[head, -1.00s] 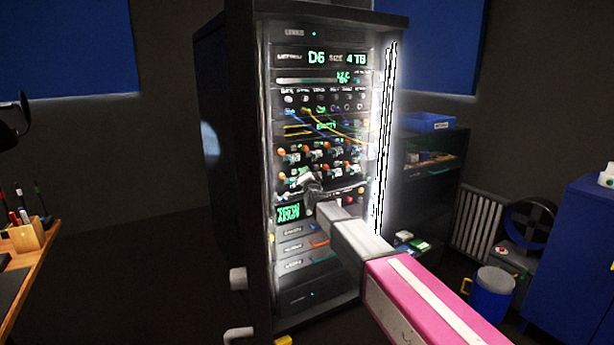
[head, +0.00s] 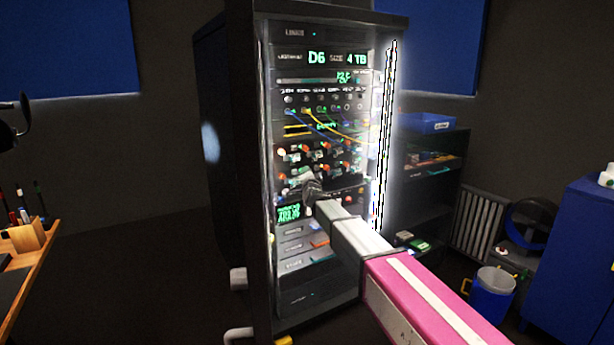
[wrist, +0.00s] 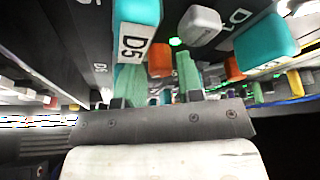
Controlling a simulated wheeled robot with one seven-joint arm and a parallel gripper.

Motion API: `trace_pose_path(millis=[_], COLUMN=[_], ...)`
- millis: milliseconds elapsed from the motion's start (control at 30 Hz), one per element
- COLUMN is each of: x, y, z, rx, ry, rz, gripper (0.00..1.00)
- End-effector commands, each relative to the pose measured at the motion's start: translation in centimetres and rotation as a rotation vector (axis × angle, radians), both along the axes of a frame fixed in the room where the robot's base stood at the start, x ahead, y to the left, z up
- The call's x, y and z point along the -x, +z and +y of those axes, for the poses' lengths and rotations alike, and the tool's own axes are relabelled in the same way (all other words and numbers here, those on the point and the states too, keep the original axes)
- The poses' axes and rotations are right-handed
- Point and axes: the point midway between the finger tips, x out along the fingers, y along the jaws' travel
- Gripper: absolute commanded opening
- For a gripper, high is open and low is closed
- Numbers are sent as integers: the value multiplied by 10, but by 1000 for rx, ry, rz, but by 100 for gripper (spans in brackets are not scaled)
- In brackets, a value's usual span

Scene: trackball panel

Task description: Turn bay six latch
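A lit rack panel holds two rows of drive bays with orange and teal parts (head: 318,151); the display (head: 322,58) above reads "D6 SIZE 4 TB". My gripper (head: 312,186) is at the lower bay row and hides part of it. In the wrist view, my gripper (wrist: 158,80) has its two green-padded fingers apart, with an orange part (wrist: 160,58) showing between or beyond them; contact cannot be told. A teal latch labelled D5 (wrist: 138,14) is just above the left finger. Another teal latch (wrist: 266,42) is at right, its label partly cut off. I cannot identify the bay six latch with certainty.
Blue and yellow cables (head: 330,122) hang across the panel above the bays. A grey knob (wrist: 198,24) protrudes near the fingers. A green text screen (head: 289,212) and drawers are below. An open dark rack door stands at left; shelves (head: 432,145) are at right.

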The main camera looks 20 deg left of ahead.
Motion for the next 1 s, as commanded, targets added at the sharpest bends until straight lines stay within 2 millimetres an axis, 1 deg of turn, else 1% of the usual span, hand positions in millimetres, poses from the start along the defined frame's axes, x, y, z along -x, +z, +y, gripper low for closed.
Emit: trace_pose_path(millis=[200,367,567,800,900,1000], x=[0,8,32,71,84,91], y=[0,-1,-6,-14,-17,-19], z=[0,-5,-18,-41,-48,-52], rx=[0,1,0,1,1,0], ry=[-1,-1,-1,0,0,0], rz=[-2,-2,-2,0,0,0], gripper=[34,34,34,34,34,34])
